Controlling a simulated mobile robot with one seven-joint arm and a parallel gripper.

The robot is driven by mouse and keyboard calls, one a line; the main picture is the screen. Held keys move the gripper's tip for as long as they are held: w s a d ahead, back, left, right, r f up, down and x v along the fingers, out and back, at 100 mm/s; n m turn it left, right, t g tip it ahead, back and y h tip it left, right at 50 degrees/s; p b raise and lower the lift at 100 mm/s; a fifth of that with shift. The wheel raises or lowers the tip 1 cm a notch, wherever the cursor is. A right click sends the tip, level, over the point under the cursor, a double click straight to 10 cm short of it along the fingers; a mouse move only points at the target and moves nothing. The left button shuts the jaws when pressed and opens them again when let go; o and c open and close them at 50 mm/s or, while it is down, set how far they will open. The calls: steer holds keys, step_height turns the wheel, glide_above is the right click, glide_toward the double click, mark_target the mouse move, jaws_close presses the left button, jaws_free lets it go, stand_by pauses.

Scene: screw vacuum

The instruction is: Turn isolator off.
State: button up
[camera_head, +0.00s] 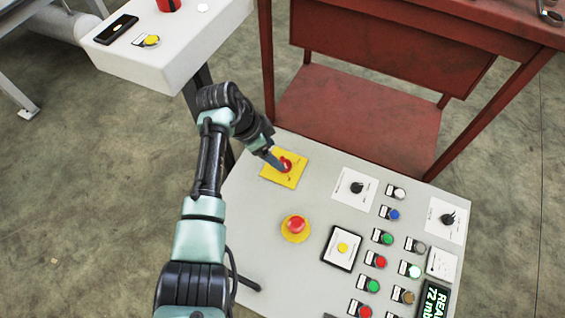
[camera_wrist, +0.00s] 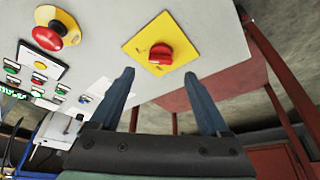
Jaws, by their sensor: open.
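The isolator is a red rotary knob (camera_head: 287,164) on a square yellow plate (camera_head: 278,179), near the top left corner of the light grey control panel (camera_head: 255,212). In the wrist view the red knob (camera_wrist: 160,54) and its yellow plate (camera_wrist: 135,47) are ahead of my fingers, slightly left of the middle between them. My gripper (camera_head: 280,166) reaches the knob from the upper left in the head view and partly covers it. In the wrist view my gripper (camera_wrist: 162,85) has its two fingers wide apart with nothing between them. I cannot tell whether a finger touches the knob.
A red emergency button (camera_head: 296,224) on a round yellow base sits below the isolator. Black selector knobs (camera_head: 357,187), several coloured push buttons (camera_head: 387,238) and a lit display (camera_head: 434,300) fill the panel's right. A red metal table (camera_head: 360,120) stands behind, and a white box (camera_head: 165,60) is at upper left.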

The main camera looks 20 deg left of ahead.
mark_target(284, 162)
steer(key=b+x, duration=0.2)
steer(key=x, duration=0.4)
steer(key=shift+w+d+f, duration=0.1)
steer(key=shift+f, duration=0.05)
steer(key=shift+c, duration=0.2)
jaws_close()
